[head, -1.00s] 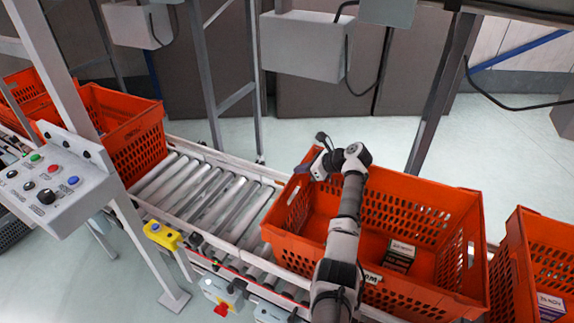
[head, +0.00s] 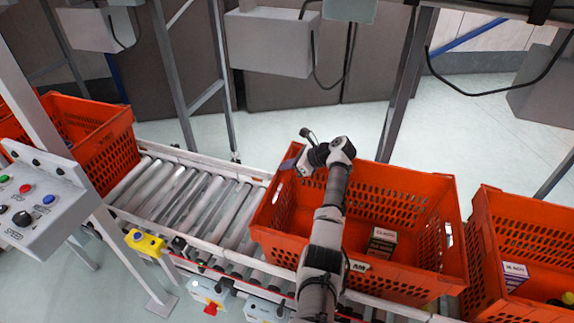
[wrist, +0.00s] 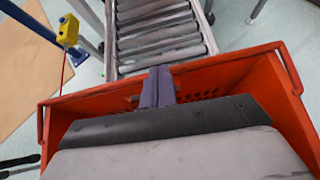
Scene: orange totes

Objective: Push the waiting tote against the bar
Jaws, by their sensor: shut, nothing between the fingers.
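An orange tote (head: 420,182) stands on the roller conveyor in the middle of the head view, with a small white-and-red box (head: 383,236) inside. My gripper (head: 289,163) is shut and empty at the top of this tote's left end wall. In the wrist view, the two fingers (wrist: 157,88) lie together across the end-wall rim (wrist: 95,95); whether they touch it I cannot tell. A second orange tote (head: 105,150) stands at the left end of the rollers, and a third (head: 530,215) stands at the right. I cannot pick out the bar.
Bare rollers (head: 185,195) lie between the left and middle totes. Only a narrow gap separates the middle and right totes. A control panel (head: 40,205) and a yellow button box (head: 146,242) stand at the near left. A metal post (head: 405,90) rises behind the conveyor.

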